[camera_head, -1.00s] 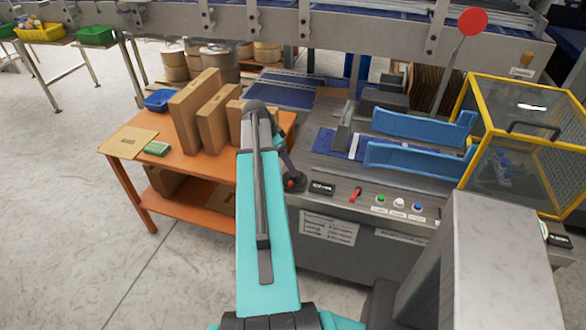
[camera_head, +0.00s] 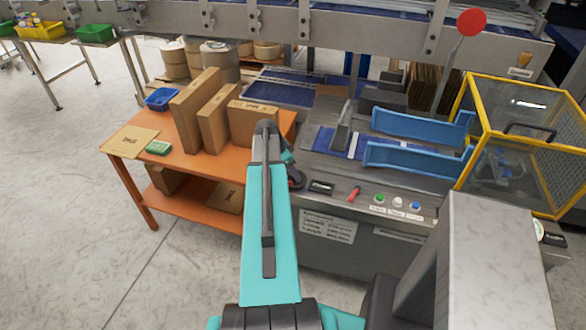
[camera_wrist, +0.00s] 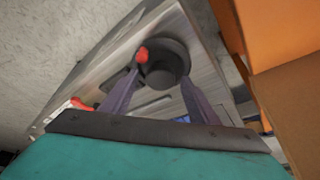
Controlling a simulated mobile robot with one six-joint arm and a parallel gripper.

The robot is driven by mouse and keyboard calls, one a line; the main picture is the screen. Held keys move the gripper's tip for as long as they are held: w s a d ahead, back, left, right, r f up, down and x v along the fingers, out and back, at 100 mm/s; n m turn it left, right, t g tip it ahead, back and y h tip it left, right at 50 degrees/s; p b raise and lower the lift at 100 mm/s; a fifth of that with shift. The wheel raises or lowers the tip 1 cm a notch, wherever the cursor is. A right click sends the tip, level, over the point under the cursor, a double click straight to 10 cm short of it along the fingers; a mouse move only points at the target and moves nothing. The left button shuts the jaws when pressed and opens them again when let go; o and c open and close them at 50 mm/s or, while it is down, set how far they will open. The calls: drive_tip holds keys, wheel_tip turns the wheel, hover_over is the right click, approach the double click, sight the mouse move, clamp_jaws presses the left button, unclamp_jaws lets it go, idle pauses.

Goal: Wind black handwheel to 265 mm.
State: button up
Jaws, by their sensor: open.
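The black handwheel (camera_head: 297,179) is at the left front corner of the machine's grey top, partly covered by my arm in the head view. In the wrist view the handwheel (camera_wrist: 170,66) shows as a dark round disc with a red knob (camera_wrist: 142,55) at its rim. My gripper (camera_wrist: 159,80) is open, its two fingers apart on either side of the wheel in the picture. I cannot tell whether they touch it. A small dark display (camera_head: 321,187) sits just right of the wheel; its reading is too small to make out.
A red lever (camera_head: 354,193) and green, white and blue buttons (camera_head: 398,202) lie right of the display. Blue guide rails (camera_head: 415,160) and a yellow-framed guard (camera_head: 500,150) are further right. An orange table (camera_head: 180,175) with upright cartons stands close on the left.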

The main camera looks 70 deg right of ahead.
drive_tip(key=c, duration=1)
drive_tip(key=shift+d, duration=0.3)
drive_tip(key=shift+c, duration=0.2)
drive_tip(key=shift+a, duration=0.2)
drive_tip(key=shift+n+b, duration=0.3)
